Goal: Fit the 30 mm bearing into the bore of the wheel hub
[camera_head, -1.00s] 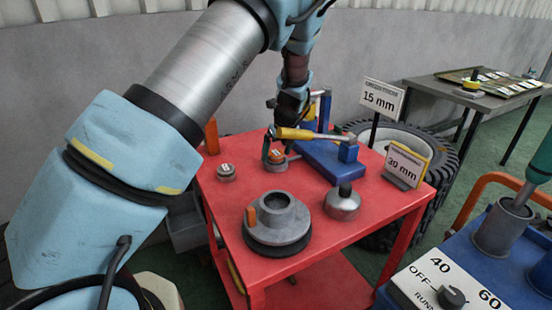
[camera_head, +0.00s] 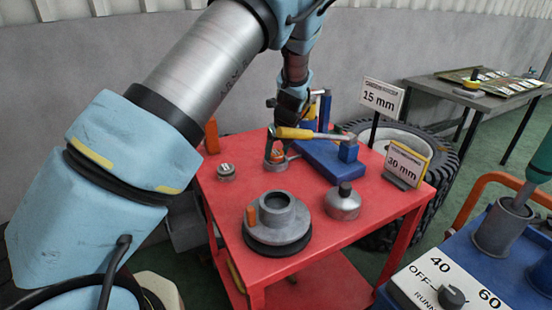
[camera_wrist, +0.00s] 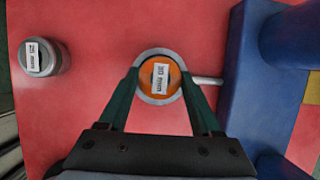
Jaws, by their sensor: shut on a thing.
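The wheel hub (camera_head: 291,235) is a grey stepped disc on the red table, with a dark round bore (camera_head: 277,200) facing up. My gripper (camera_head: 276,155) is low over the table behind the hub. In the wrist view my gripper (camera_wrist: 160,88) is shut on a round bearing (camera_wrist: 146,64) with a grey ring and an orange labelled face, one finger on each side. Its label is hard to read. A second, grey labelled bearing (camera_wrist: 41,63) stands to the left; it also shows in the head view (camera_head: 227,173).
A blue fixture (camera_head: 325,160) with a yellow-handled tool (camera_head: 296,133) stands close right of my gripper. A metal can with a dark knob (camera_head: 343,205) is right of the hub. Signs read 15 mm (camera_head: 381,97) and 30 mm (camera_head: 404,164).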

